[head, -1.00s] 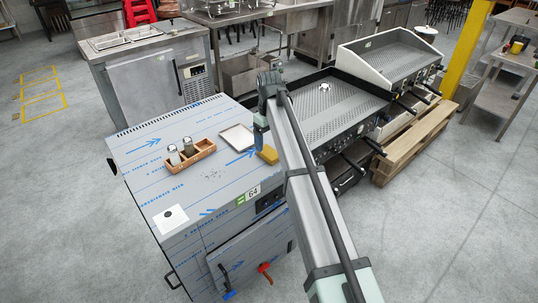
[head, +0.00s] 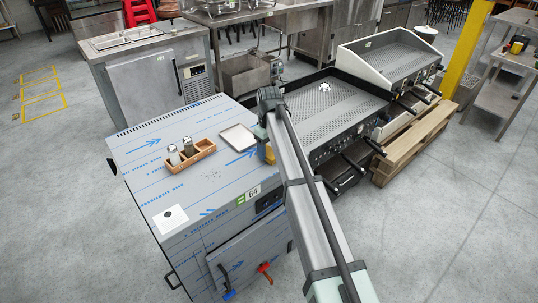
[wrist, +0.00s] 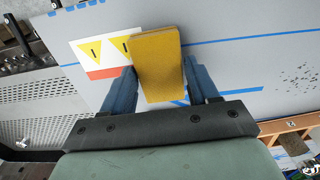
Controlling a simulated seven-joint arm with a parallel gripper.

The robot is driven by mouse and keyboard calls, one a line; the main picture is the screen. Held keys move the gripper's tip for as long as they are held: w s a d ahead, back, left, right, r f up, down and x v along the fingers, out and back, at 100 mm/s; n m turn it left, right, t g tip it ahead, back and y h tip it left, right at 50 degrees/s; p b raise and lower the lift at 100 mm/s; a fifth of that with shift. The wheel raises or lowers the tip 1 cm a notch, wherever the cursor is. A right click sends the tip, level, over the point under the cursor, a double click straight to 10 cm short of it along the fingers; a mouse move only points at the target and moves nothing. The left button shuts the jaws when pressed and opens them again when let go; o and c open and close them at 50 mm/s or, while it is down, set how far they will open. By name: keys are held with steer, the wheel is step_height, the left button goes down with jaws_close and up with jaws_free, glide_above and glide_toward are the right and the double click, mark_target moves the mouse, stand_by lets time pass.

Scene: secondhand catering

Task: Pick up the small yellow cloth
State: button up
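The small yellow cloth (wrist: 158,68) looks like a thick folded pad in the wrist view. It lies between the two blue fingers of my gripper (wrist: 160,78), one finger along each side. Thin gaps show beside the cloth nearer the palm; contact at the fingertips is unclear. In the head view the cloth (head: 269,154) is at the right edge of the wrapped steel cabinet top (head: 215,180), partly hidden by my gripper and arm.
A wooden caddy (head: 203,148) with two shakers stands left on the cabinet top. A pale tray (head: 238,138) lies just behind and left of the cloth. A griddle (head: 340,110) stands to the right. A warning label (wrist: 93,52) is beside the cloth.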

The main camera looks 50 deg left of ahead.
mark_target(269, 152)
steer(key=c, duration=0.6)
steer(key=shift+c, duration=0.2)
step_height(269, 152, up, 10)
stand_by(0.3)
